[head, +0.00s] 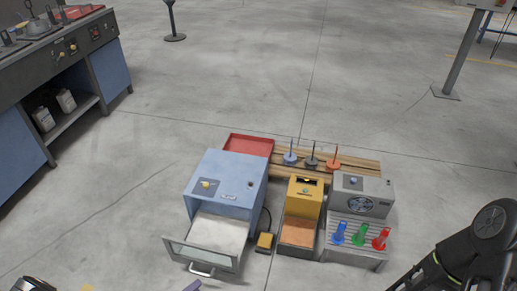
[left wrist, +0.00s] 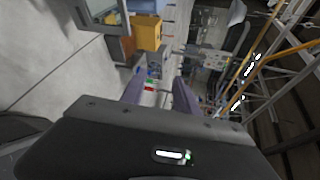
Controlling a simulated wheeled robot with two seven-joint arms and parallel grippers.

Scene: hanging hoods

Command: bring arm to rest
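In the left wrist view, the two purple fingers of my left gripper (left wrist: 159,88) stand apart with nothing between them. The rest of this gripper is out of the picture. My black right arm (head: 470,245) comes in at the lower right. Its gripper is not seen.
A blue cabinet (head: 228,188), a yellow box (head: 305,198) and a grey fan unit (head: 362,195) stand together. Blue, green and red hoods (head: 359,236) stand on a slatted rack. Behind are a red tray (head: 249,145) and a wooden rack with pegs (head: 345,163).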

